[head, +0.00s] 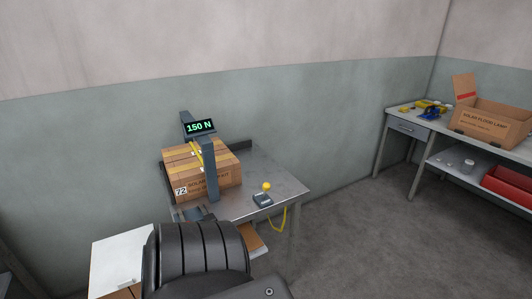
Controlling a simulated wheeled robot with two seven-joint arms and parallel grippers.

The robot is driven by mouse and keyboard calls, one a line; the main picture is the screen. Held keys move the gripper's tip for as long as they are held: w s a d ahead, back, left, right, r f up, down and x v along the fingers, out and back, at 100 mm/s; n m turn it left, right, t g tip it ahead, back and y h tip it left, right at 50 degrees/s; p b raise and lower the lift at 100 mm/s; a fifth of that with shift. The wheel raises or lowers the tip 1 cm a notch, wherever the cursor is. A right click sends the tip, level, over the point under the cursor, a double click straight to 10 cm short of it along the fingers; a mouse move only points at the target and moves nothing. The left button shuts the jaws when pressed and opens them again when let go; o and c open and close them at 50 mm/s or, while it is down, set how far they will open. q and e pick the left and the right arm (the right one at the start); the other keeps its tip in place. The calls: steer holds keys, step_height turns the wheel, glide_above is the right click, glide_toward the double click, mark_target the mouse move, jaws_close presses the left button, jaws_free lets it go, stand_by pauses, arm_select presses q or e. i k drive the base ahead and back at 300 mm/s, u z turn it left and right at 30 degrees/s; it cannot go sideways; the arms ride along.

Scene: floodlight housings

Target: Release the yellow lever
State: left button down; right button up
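The yellow lever (266,186) shows as a yellow knob standing up from a small grey control box (262,200) on the metal table (285,189). To its left a closed cardboard carton (222,176) stands under a grey upright frame (211,170). A yellow strap (196,154) runs over the carton. A display (200,127) on top of the frame reads 150 N. I make out neither of my grippers. Nothing visible touches the lever.
A yellow loop (281,222) hangs at the table's front right. A white cabinet (116,263) stands at lower left. At right, a workbench (402,126) holds an open carton (486,126), with a red bin (508,184) below. The floor between is clear.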

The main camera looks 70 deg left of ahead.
mark_target(266, 187)
steer(key=u, duration=0.7)
steer(key=i, duration=0.9)
steer(key=u, duration=0.7)
